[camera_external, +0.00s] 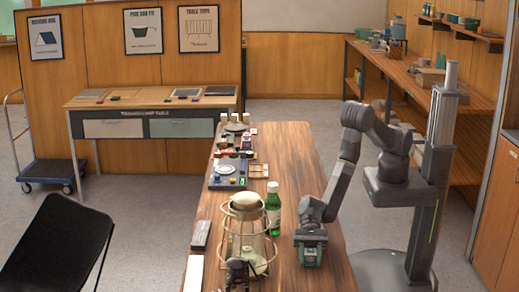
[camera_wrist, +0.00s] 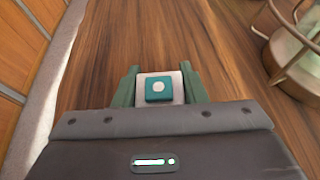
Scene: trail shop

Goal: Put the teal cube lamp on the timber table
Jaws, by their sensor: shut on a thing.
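The teal cube lamp (camera_wrist: 158,88) is a small teal block with a white round spot on top and a pale base. My gripper (camera_wrist: 158,92) is shut on it, one finger on each side. In the outside view my gripper (camera_external: 310,254) points down over the near right part of the long timber table (camera_external: 290,165), and the teal lamp shows only partly there. I cannot tell whether the lamp touches the wood or hangs just above it.
A large wire-framed lantern (camera_external: 246,235) and a green bottle (camera_external: 273,208) stand left of my gripper. A tray (camera_external: 226,176) and small goods line the table's left side. The table's far right part is clear. Another table (camera_external: 150,103) stands at the back left.

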